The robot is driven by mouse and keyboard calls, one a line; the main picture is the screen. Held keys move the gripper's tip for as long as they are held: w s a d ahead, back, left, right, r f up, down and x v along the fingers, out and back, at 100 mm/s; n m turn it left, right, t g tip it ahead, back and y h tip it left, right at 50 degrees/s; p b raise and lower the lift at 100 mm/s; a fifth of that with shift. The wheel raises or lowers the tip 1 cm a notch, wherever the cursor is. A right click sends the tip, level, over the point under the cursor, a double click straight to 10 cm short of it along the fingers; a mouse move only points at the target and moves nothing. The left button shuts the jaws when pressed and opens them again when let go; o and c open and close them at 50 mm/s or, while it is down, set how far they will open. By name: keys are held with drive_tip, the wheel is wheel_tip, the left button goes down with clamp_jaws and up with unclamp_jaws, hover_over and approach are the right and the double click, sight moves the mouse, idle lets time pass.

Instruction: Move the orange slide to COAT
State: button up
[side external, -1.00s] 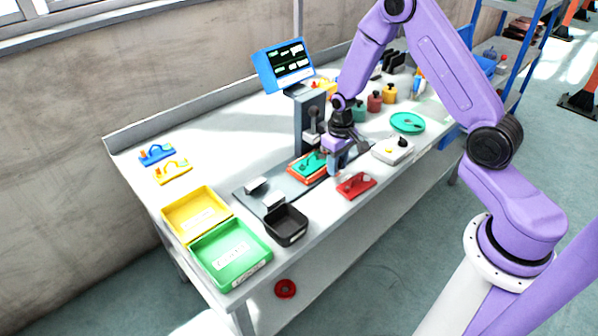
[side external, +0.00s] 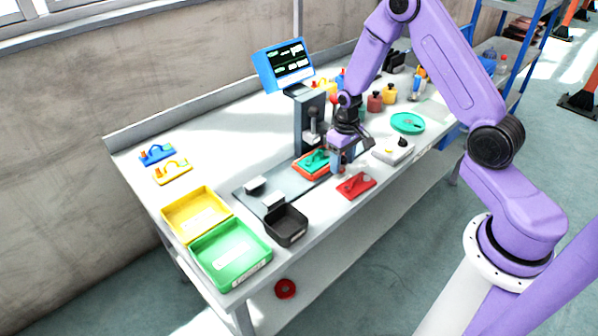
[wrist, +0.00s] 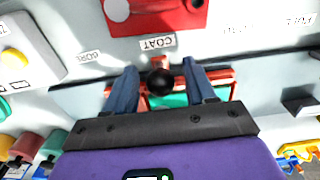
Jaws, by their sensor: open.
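The orange slide (side external: 299,171) carries a teal plate and sits on the grey track by the grey post. In the wrist view its orange edge (wrist: 234,82) shows beyond my fingers. My gripper (side external: 341,171) is at the slide's right end in the side view. In the wrist view my gripper (wrist: 159,68) is open, with a finger on each side of a black ball knob (wrist: 160,82). Whether a finger touches the knob I cannot tell. The COAT label (wrist: 157,43) reads upside down just ahead of the knob. Much of the slide is hidden behind my gripper.
A red plate (side external: 356,186) lies near the front edge, close to my gripper. A white box (side external: 393,152) stands to the right. A black bin (side external: 286,226), green tray (side external: 232,254) and yellow tray (side external: 197,213) stand to the left. A grey post (side external: 306,125) rises behind the track.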

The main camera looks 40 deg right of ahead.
wheel_tip(320, 180, up, 9)
idle(0.7)
drive_tip(key=shift+r, duration=0.1)
wheel_tip(320, 180, up, 17)
drive_tip(key=s+a+f+n, duration=0.2)
drive_tip(key=s+a+n, duration=0.4)
drive_tip(key=s+a, duration=0.65)
drive_tip(key=s+f+n, duration=0.3)
drive_tip(key=s+n, duration=0.3)
drive_tip(key=s, duration=1.1)
drive_tip(key=shift+a+n, duration=0.3)
drive_tip(key=shift+a, duration=0.1)
drive_tip(key=shift+w, duration=0.1)
drive_tip(key=shift+c, duration=0.3)
